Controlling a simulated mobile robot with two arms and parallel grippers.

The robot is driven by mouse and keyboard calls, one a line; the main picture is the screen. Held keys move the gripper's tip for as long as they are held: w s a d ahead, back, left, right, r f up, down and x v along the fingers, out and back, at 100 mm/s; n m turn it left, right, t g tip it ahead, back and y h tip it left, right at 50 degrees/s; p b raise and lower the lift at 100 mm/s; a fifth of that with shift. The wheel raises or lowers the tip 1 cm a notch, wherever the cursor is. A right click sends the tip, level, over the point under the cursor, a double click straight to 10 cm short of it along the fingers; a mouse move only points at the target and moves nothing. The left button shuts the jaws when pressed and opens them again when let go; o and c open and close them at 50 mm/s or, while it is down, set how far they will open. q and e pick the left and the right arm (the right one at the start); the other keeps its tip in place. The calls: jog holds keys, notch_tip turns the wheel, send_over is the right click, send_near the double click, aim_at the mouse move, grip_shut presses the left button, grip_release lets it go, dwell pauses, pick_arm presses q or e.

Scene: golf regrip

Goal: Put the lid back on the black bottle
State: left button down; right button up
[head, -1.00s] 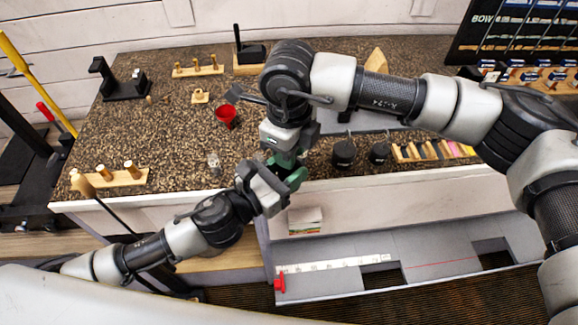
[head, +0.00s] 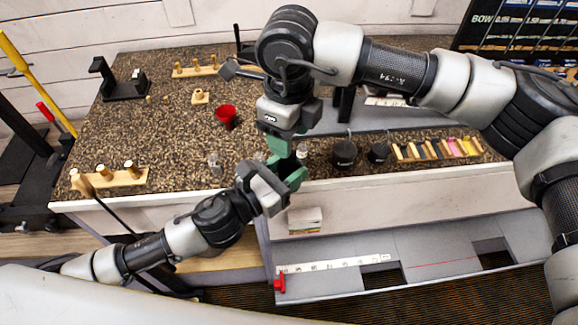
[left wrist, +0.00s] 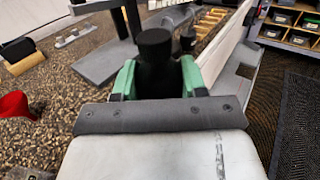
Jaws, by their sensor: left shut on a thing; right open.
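My left gripper (head: 287,178) is shut on the black bottle (left wrist: 156,78), held upright between the green fingers in the left wrist view. A round black top (left wrist: 154,42) sits on the bottle there and looks like the lid; I cannot tell how well it is seated. In the head view the bottle is mostly hidden by the grippers. My right gripper (head: 280,146) is open, pointing down just above the left gripper and the bottle. I cannot make out anything held in it.
A red cup (head: 226,114) stands on the speckled counter (head: 180,128), with a small clear bottle (head: 213,163) nearer the front edge. Two black weights, one larger (head: 344,153) and one smaller (head: 379,152), and a wooden rack (head: 436,149) stand to the right. The counter's left middle is mostly clear.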

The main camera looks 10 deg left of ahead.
aim_at(289, 171)
jog(key=shift+c, duration=0.4)
jog(key=n, duration=0.2)
jog(key=r+n, duration=0.1)
jog(key=n, duration=0.1)
jog(key=shift+n, duration=0.3)
jog(key=n, duration=0.2)
jog(key=r+n, duration=0.1)
jog(key=n, duration=0.1)
jog(key=shift+w, duration=0.1)
jog(key=n, duration=0.3)
jog(key=shift+r+n, duration=0.3)
jog(key=shift+r, duration=0.05)
jog(key=n, duration=0.4)
jog(key=shift+r, duration=0.4)
jog(key=shift+f, duration=0.1)
jog(key=shift+f, duration=3.95)
jog(key=shift+c, duration=0.3)
